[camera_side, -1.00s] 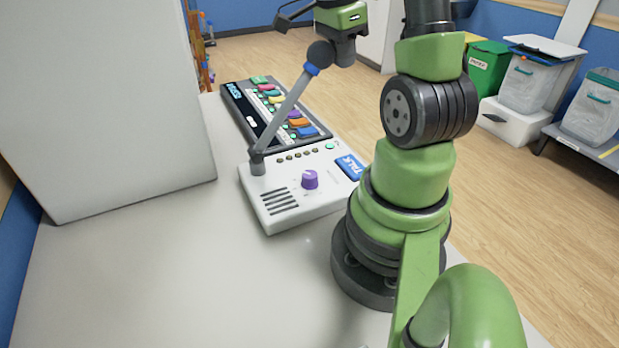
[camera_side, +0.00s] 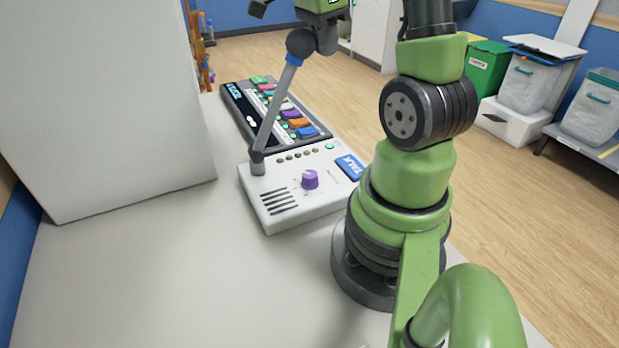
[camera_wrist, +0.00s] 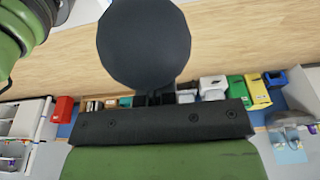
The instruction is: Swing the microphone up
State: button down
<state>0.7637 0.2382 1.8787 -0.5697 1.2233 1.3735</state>
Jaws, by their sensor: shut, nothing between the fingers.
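The microphone (camera_side: 274,112) is a grey arm with a blue collar and a dark round head (camera_side: 300,42). It rises from a hinge at the back left of the white console (camera_side: 325,190) and leans to the right, fairly steep. My gripper (camera_side: 326,46) is shut and empty at the top of the side view, its body partly cut off by the frame. Its dark fingers are right beside the head, on its right, and appear to touch it. In the wrist view the head (camera_wrist: 145,42) is large and hides part of my shut fingers (camera_wrist: 155,98).
The console carries a purple knob (camera_side: 310,179) and a blue TALK button (camera_side: 350,166). A keyboard with coloured keys (camera_side: 282,108) lies behind it. A large white block (camera_side: 105,110) stands at the left. The front left tabletop (camera_side: 170,270) is clear.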

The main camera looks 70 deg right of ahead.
aim_at(294, 30)
jog(key=shift+w+a, duration=0.1)
dwell(0.3)
jog(key=shift+w+a+r, duration=0.5)
jog(key=shift+w+a, duration=0.35)
jog(key=shift+w+a+r, duration=0.45)
jog(key=shift+w+a, duration=0.4)
jog(key=shift+w+a+r, duration=0.2)
jog(key=shift+w+a, duration=1)
jog(key=shift+s+d, duration=0.9)
jog(key=shift+d, duration=0.05)
jog(key=shift+r, duration=5)
